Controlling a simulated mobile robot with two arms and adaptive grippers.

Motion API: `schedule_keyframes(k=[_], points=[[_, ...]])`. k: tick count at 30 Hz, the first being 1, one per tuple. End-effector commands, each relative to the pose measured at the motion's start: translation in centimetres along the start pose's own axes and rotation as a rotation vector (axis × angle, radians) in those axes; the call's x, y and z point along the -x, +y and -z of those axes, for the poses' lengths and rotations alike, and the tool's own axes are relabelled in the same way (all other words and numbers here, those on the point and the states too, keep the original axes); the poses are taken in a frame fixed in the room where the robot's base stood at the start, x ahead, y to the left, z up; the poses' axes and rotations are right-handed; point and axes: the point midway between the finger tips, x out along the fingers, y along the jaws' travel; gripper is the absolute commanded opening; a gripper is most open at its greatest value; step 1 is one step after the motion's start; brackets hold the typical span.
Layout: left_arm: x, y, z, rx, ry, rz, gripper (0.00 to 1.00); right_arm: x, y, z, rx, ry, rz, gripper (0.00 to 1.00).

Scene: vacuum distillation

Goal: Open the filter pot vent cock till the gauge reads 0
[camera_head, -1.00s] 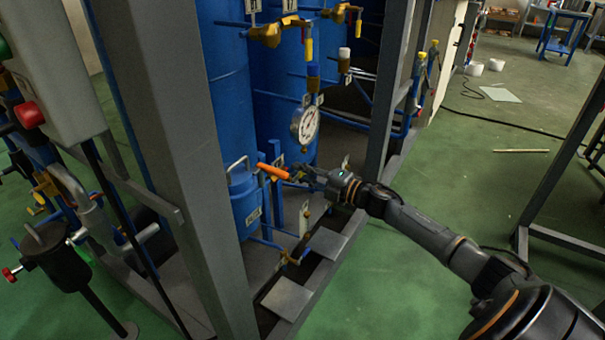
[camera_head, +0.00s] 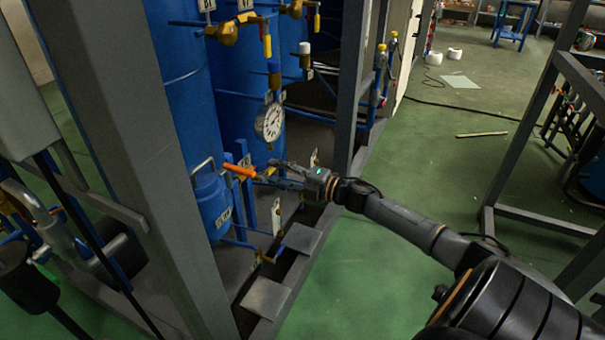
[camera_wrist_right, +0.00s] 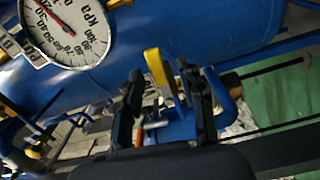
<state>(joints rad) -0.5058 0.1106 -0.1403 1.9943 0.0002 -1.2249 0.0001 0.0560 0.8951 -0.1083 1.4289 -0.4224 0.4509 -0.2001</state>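The filter pot (camera_head: 212,200) is a small blue vessel with a wire handle, low beside the tall blue tanks. An orange lever (camera_head: 238,171), apparently the vent cock's, sticks out beside it. My right gripper (camera_head: 264,177) is just right of this lever. In the right wrist view, my right gripper's two dark fingers (camera_wrist_right: 163,103) are apart, with a yellow lever (camera_wrist_right: 158,70) showing between and beyond them; contact is unclear. The round white gauge (camera_head: 270,121) hangs above the gripper. In the wrist view the gauge (camera_wrist_right: 66,28) is cut off and its exact reading is unclear. My left gripper is out of view.
A grey frame post (camera_head: 115,150) stands left of the pot, another (camera_head: 350,90) to the right. Brass valves (camera_head: 228,30) and thin blue pipes are above. Metal plates (camera_head: 265,298) lie at the frame's base. Green floor (camera_head: 400,260) is open to the right.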

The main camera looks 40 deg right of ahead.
Motion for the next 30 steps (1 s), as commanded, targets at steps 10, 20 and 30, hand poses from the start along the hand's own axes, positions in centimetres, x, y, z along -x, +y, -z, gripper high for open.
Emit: schedule_keyframes(k=[10,20,30], points=[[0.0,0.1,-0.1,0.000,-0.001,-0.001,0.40,6.0,-0.2,0.1,-0.001,0.000,0.004,0.40],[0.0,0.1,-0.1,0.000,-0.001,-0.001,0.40,9.1,-0.1,0.1,0.000,0.001,0.001,0.40],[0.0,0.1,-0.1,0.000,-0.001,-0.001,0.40,9.4,0.0,0.0,0.000,0.001,0.000,0.40]])
